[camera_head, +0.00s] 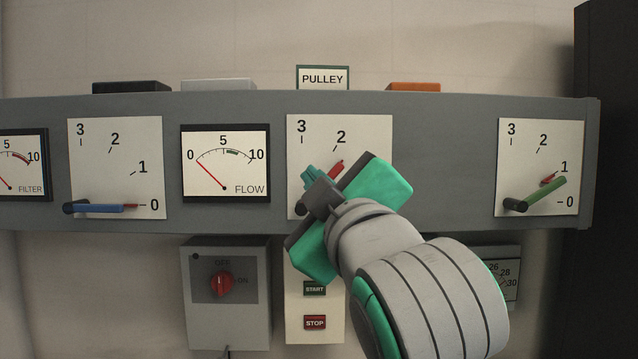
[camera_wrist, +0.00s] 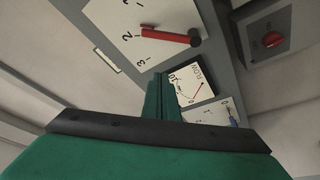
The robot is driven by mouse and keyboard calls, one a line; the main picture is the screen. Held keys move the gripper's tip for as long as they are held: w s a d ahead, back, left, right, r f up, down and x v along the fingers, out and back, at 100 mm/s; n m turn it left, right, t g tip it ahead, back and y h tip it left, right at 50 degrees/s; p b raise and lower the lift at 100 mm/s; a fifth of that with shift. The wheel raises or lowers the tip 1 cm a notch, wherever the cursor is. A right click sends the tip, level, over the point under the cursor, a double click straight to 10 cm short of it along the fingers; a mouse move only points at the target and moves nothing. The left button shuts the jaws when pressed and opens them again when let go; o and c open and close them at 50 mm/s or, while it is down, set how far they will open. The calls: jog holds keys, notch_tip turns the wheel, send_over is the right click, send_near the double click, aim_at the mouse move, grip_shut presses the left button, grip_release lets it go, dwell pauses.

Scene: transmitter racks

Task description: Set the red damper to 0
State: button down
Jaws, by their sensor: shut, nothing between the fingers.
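The red damper's lever (camera_wrist: 170,36) shows in the wrist view on its white dial plate (camera_wrist: 105,15). Its dark pivot is at one end and its free end points close to the 2 mark. In the head view only a short red piece (camera_head: 337,166) of it shows, as my gripper and wrist hide the rest, including the 0 and 1 marks. My gripper (camera_head: 311,177) is in front of this dial, its fingers shut and empty. In the wrist view the gripper's fingertips (camera_wrist: 161,76) appear to the side of the lever, with a visible gap. I cannot tell their distance from the plate.
A blue damper (camera_head: 98,208) at 0 is on the left and a green damper (camera_head: 546,193) near 1 is on the right. The flow gauge (camera_head: 225,163) is between the blue and red dials. A red-knob switch box (camera_head: 229,332) and start and stop buttons (camera_head: 315,322) are below.

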jog(key=x, duration=0.9)
jog(key=shift+d+f, duration=1.4)
jog(key=shift+d, duration=0.15)
